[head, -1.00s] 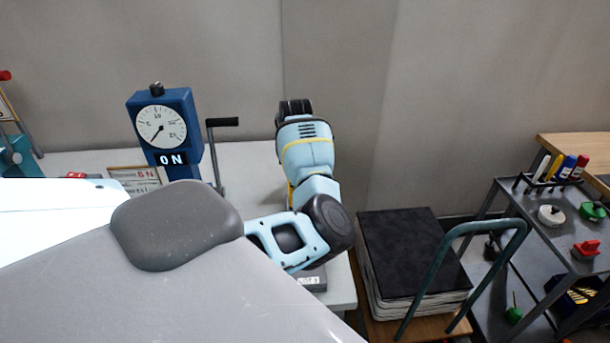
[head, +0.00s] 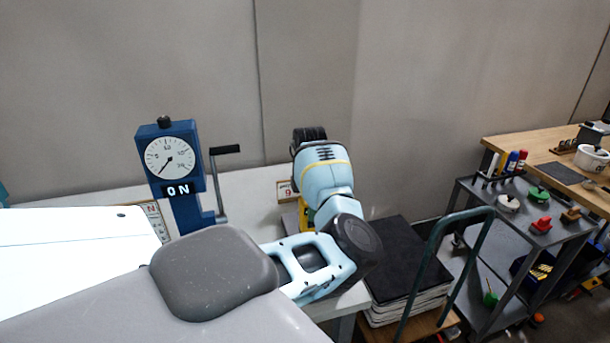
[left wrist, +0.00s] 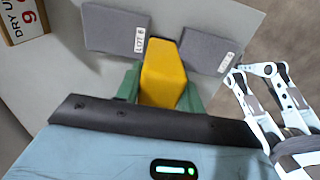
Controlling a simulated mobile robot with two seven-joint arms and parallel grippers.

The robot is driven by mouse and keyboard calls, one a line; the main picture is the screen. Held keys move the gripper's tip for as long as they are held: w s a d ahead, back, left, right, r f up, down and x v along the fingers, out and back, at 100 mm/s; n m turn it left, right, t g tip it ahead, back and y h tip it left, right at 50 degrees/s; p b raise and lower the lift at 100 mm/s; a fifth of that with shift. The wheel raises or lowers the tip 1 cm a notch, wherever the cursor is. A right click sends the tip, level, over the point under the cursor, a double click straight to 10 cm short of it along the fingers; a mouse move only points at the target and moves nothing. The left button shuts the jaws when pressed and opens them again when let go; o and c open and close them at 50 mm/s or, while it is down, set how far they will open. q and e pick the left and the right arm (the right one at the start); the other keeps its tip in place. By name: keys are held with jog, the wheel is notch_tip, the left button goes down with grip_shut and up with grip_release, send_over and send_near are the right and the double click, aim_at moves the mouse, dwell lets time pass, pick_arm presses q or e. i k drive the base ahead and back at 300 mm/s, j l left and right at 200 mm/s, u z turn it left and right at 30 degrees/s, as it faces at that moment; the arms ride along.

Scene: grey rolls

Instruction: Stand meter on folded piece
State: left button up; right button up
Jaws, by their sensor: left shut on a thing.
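My left gripper (left wrist: 160,98) is shut on a yellow meter (left wrist: 162,72), with a green part on each side of it. In the head view my light-blue wrist hides most of the meter, and only a bit of yellow (head: 304,214) shows beside it. Two grey folded pieces lie flat on the pale table in the left wrist view, one on the left (left wrist: 112,30) and one on the right (left wrist: 204,50), each with a white label. The meter shows between them. I cannot tell its height above the table. My right gripper is not seen.
A blue dial gauge (head: 184,210) with a crank stands on the white table (head: 250,190). A numbered sign card (left wrist: 20,18) stands nearby. To the right are a trolley with a dark stack (head: 405,255), a grey tool cart (head: 490,215) and a wooden bench (head: 510,148).

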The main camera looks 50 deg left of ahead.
aim_at(297, 222)
jog(key=k+z, duration=0.25)
jog(key=k+j, duration=0.1)
jog(key=j, duration=0.5)
jog(key=k+j, duration=0.1)
jog(key=j, duration=0.45)
